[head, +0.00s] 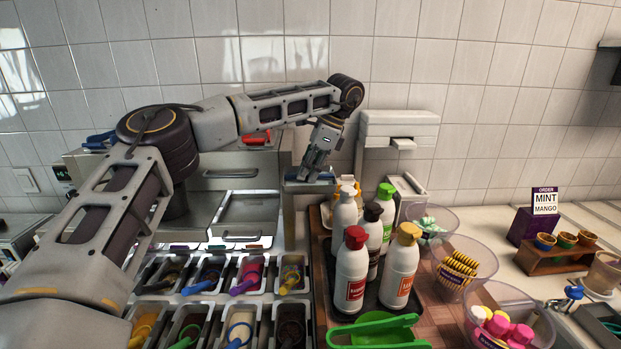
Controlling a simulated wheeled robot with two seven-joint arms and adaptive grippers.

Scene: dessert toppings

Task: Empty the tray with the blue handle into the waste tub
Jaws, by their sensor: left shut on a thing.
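My left gripper (317,172) is at the back middle, above the counter and in front of the tiled wall. It is shut on a blue handle (327,178), of which only a small part shows. A flat grey edge, seemingly the tray, shows just under the fingers; its inside and contents are hidden. I cannot pick out the waste tub for certain. My right gripper is not in view.
Several squeeze bottles (351,272) stand on a dark tray in front of the gripper. Topping bins (208,270) with coloured scoops lie at the lower left. Clear tubs (513,318) stand at the right. A white dispenser (399,118) is behind.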

